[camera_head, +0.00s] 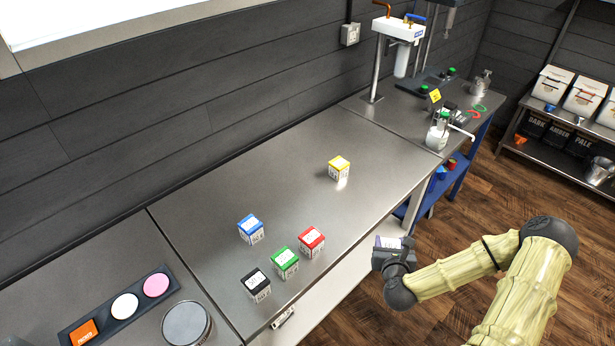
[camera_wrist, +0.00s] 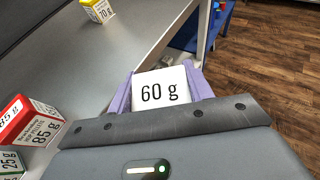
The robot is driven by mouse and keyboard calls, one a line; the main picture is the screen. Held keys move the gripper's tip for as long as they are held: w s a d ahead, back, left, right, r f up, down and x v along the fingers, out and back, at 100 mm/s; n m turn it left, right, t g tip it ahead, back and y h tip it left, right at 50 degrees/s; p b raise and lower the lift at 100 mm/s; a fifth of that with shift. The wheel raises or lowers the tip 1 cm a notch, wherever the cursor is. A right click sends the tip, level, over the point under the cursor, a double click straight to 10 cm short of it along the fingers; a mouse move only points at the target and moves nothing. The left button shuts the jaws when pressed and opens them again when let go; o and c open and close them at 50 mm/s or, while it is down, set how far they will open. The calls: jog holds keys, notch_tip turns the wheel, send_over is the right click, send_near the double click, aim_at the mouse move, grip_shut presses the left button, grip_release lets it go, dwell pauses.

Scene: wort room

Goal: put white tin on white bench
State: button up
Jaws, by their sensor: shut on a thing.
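My gripper (camera_head: 388,243) is shut on a small box-shaped tin with a white face marked "60 g"; the tin (camera_wrist: 163,88) sits between the purple fingers in the wrist view. In the head view the tin is mostly hidden by my gripper. My gripper is just off the front edge of the middle bench (camera_head: 270,175), at its right part. This bench has a bare steel top and a white front.
On the bench top stand tins with blue (camera_head: 250,229), black (camera_head: 257,284), green (camera_head: 285,262), red (camera_head: 311,241) and yellow (camera_head: 339,167) lids. The top between the yellow and red tins is clear. A blue-framed bench (camera_head: 465,155) with bottles adjoins at right.

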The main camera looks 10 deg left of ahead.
jog(key=shift+s+r, duration=0.1)
jog(key=w+a+r+n+y+b, duration=0.1)
jog(key=w+a, duration=0.1)
jog(key=w+a+r+n+y+b, duration=0.1)
jog(key=w+a+y, duration=0.1)
jog(key=a, duration=0.1)
jog(key=w+a+n+y+b, duration=0.1)
jog(key=w+a+n, duration=0.1)
jog(key=a, duration=0.1)
jog(key=shift+w+r+g+y, duration=0.15)
jog(key=shift+r+g+y, duration=0.15)
jog(key=shift+r, duration=0.1)
jog(key=w+a+r+n+g+y+b, duration=0.2)
jog(key=a+r+n+y, duration=0.4)
jog(key=a, duration=0.3)
jog(key=shift+a+r+g+b, duration=0.35)
jog(key=shift+g+b, duration=0.55)
jog(key=shift+g, duration=0.3)
jog(key=shift+f+p, duration=0.55)
jog(key=shift+f, duration=2.65)
jog(key=shift+f+p, duration=0.4)
jog(key=shift+f, duration=1.45)
